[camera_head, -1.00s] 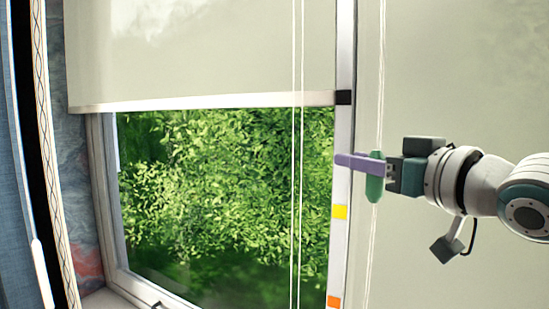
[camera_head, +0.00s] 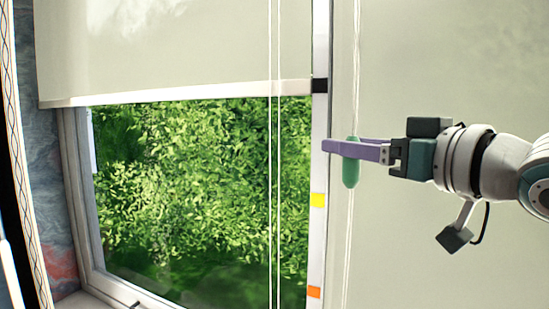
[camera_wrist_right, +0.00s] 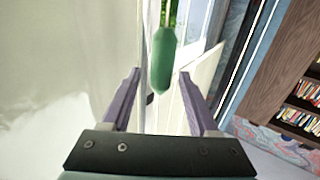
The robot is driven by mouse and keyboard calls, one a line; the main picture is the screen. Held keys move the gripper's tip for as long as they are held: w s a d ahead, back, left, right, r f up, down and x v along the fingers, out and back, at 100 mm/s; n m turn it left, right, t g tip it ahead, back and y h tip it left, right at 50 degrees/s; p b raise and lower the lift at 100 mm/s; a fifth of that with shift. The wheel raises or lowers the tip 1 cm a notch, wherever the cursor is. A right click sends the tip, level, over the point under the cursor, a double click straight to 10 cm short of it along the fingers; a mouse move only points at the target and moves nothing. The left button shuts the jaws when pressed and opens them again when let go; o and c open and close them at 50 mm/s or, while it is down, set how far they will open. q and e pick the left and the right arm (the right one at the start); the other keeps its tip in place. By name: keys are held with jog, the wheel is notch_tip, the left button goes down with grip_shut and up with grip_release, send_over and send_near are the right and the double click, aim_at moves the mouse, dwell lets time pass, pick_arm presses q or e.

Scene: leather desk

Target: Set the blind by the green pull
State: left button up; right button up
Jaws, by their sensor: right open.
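The green pull (camera_head: 351,173) hangs upright on thin pale cords right of the window strip. My right gripper (camera_head: 344,143) reaches in from the right and is open. One purple finger passes in front of the pull's upper part and the other shows behind it. In the right wrist view the pull (camera_wrist_right: 162,60) appears between the two fingertips (camera_wrist_right: 160,73); contact cannot be told. The beige blind (camera_head: 170,45) covers the upper window, its pale bottom bar level with the black mark (camera_head: 320,85) on the strip. My left gripper is not in view.
The white strip (camera_head: 319,240) also bears a yellow mark (camera_head: 317,200) and an orange mark (camera_head: 314,292) below the black one. Two other pale cords (camera_head: 274,200) hang before the window. A pale panel (camera_head: 440,60) lies behind my right arm.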

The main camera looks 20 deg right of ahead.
jog(key=s+b, duration=0.2)
jog(key=s, duration=0.4)
jog(key=shift+s+d, duration=0.15)
jog(key=shift+d, duration=0.15)
jog(key=s+a+f+g+h, duration=0.15)
jog(key=s+f+g, duration=0.25)
jog(key=f, duration=0.6)
jog(key=s+a+f+g+h, duration=0.1)
jog(key=s+a+f+g, duration=0.15)
jog(key=f, duration=0.65)
jog(key=s+a+f+g, duration=0.3)
jog(key=s+f+g, duration=0.1)
jog(key=s+f, duration=0.15)
jog(key=s+a+f+g, duration=0.3)
jog(key=s+f, duration=0.1)
jog(key=s, duration=0.3)
notch_tip(320, 180, up, 12)
jog(key=p, duration=1.2)
jog(key=shift+s+r+n+g, duration=0.2)
jog(key=shift+s+n+g, duration=0.15)
jog(key=shift+s, duration=0.1)
jog(key=shift+a+y, duration=0.1)
jog(key=shift+y, duration=0.15)
